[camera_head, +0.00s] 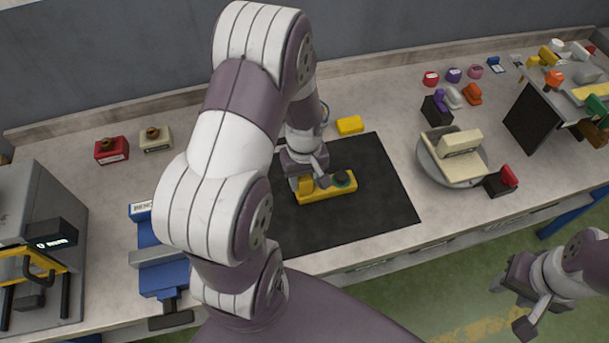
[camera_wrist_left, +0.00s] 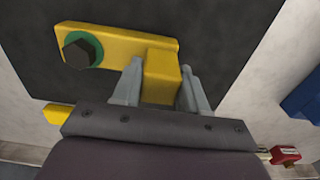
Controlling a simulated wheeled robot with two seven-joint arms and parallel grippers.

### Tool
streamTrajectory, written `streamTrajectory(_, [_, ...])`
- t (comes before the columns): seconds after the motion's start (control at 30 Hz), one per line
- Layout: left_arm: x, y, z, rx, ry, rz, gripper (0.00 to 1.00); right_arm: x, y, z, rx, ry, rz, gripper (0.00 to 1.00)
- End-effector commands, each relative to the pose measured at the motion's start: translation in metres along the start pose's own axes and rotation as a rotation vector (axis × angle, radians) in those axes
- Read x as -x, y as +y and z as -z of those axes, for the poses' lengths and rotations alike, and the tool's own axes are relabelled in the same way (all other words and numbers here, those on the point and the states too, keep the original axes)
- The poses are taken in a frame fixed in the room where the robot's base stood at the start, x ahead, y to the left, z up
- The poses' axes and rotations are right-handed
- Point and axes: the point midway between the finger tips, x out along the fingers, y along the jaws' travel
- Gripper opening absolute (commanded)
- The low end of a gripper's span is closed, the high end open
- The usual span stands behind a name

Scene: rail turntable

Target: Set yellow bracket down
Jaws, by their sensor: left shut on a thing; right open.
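The yellow bracket (camera_head: 326,193) is at the black mat (camera_head: 385,205) on the bench, near the mat's middle. It also shows in the left wrist view (camera_wrist_left: 128,43), with a dark hex bolt head (camera_wrist_left: 80,52) on a green ring at one end. My left gripper (camera_head: 308,183) is shut on the bracket's other end; its two fingers (camera_wrist_left: 160,84) stand on either side of a yellow block there. I cannot tell whether the bracket touches the mat. My right gripper (camera_head: 524,300) is open and empty, out over the floor beyond the bench's front edge.
A yellow block (camera_head: 349,125) lies at the mat's back edge. A blue vise (camera_head: 160,255) stands left of the mat. A round grey turntable (camera_head: 448,165) with a cream part is to the right. Red and cream boxes (camera_head: 112,150) sit back left. The mat's right part is clear.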

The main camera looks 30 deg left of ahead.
Motion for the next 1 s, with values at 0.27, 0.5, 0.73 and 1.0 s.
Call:
streamTrajectory(0.27, [-0.002,0.001,0.000,0.000,0.002,-0.001,0.00,-0.002,0.000,0.000,0.000,0.000,0.000,0.43])
streamTrajectory(0.5, [-0.003,0.000,0.000,0.000,0.001,0.000,0.68,-0.002,0.000,0.000,0.000,0.000,0.000,0.43])
streamTrajectory(0.73, [0.003,0.001,0.000,0.000,0.002,-0.001,0.68,0.001,0.000,0.000,0.000,0.000,0.000,0.43])
streamTrajectory(1.0, [0.066,0.001,0.001,0.000,0.007,-0.004,0.68,-0.006,0.000,-0.001,0.000,0.000,0.000,0.43])
